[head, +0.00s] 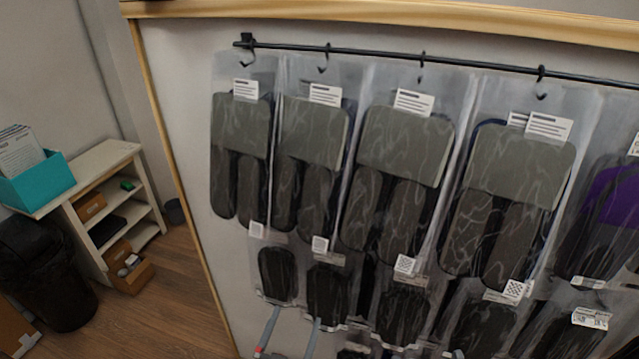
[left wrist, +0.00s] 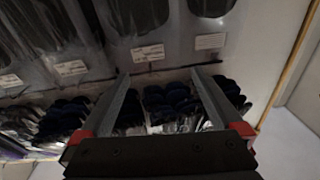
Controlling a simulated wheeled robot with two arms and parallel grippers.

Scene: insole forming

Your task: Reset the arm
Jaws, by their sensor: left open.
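My left gripper (head: 295,315) shows at the bottom of the head view, with its two grey fingers spread apart and nothing between them. In the left wrist view its fingers (left wrist: 160,74) also stand apart and empty, in front of the hanging packs. The fingers overlap the lower packs in the picture; I cannot tell whether they touch them. My right gripper is in neither view.
Clear packs of dark insoles (head: 403,140) hang from a black rail (head: 380,54) on a wood-framed wall panel, with more packs below. A white shelf (head: 108,160) with a teal box (head: 38,183) and a black bin (head: 50,290) stand at left. Wooden floor between is clear.

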